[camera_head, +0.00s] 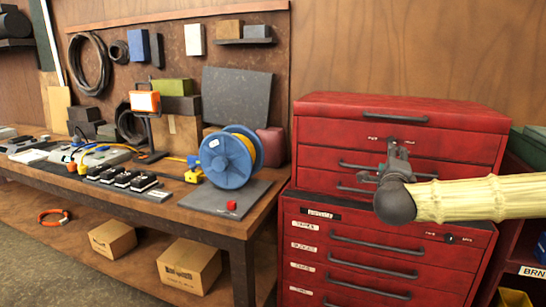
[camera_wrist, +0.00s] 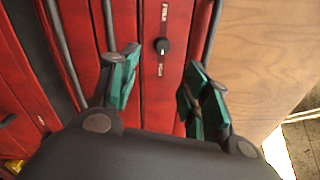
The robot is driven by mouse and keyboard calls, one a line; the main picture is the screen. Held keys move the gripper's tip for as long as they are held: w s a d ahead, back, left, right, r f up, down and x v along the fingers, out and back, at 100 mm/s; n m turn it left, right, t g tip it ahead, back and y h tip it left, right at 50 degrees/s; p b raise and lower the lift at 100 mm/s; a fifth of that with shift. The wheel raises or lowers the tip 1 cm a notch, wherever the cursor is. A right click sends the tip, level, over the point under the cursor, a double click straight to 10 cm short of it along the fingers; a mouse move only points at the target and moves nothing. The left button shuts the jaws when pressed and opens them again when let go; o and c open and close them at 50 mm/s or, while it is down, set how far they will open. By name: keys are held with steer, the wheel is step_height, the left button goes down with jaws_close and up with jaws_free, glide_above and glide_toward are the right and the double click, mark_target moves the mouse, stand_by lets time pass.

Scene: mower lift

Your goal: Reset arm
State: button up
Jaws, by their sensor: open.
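My gripper (camera_head: 394,160) is in front of the red tool chest (camera_head: 345,112) on the right of the head view, with my pale arm reaching in from the right edge. In the wrist view my gripper (camera_wrist: 158,90) shows two green-padded fingers spread apart with nothing between them. Beyond the fingers are red drawer fronts, dark bar handles and a small black knob (camera_wrist: 162,46). The fingertips look apart from the chest, but the exact distance cannot be told.
A wooden workbench (camera_head: 190,222) on the left carries a blue cable reel (camera_head: 226,163), an orange work lamp (camera_head: 145,101) and several small devices. Two cardboard boxes (camera_head: 189,266) sit below it. A red shelf unit (camera_head: 527,195) stands at the right edge.

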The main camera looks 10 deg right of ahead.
steer(key=w+a+f+n+g+y+p, duration=0.1)
steer(key=a+f+n+y, duration=0.2)
steer(key=a+f+n, duration=0.45)
steer(key=a+f+n+y+p, duration=0.1)
steer(key=a+f+n+y, duration=0.3)
steer(key=f, duration=0.7)
steer(key=s+a+f+n+g+y+p, duration=0.15)
steer(key=s+a+f, duration=0.25)
steer(key=f, duration=0.5)
steer(key=s+a+f+n+g+y, duration=0.1)
steer(key=s+a+f+n+g, duration=0.25)
steer(key=f, duration=0.55)
steer(key=s+a+f+n+g+p, duration=0.1)
steer(key=s+a+f+n+g, duration=0.1)
steer(key=s+f, duration=0.55)
steer(key=s+a+f+n+g+p, duration=0.1)
steer(key=s+a+f+n+g, duration=0.15)
steer(key=s+f, duration=0.5)
steer(key=s+f+n+g, duration=0.2)
steer(key=s+f, duration=0.1)
steer(key=s, duration=0.7)
steer(key=s+d+f+n+g+p, duration=0.1)
steer(key=s+f+n+g, duration=0.2)
steer(key=s, duration=0.8)
steer(key=shift+n, duration=0.3)
steer(key=shift+d+g, duration=0.1)
steer(key=shift+g, duration=0.15)
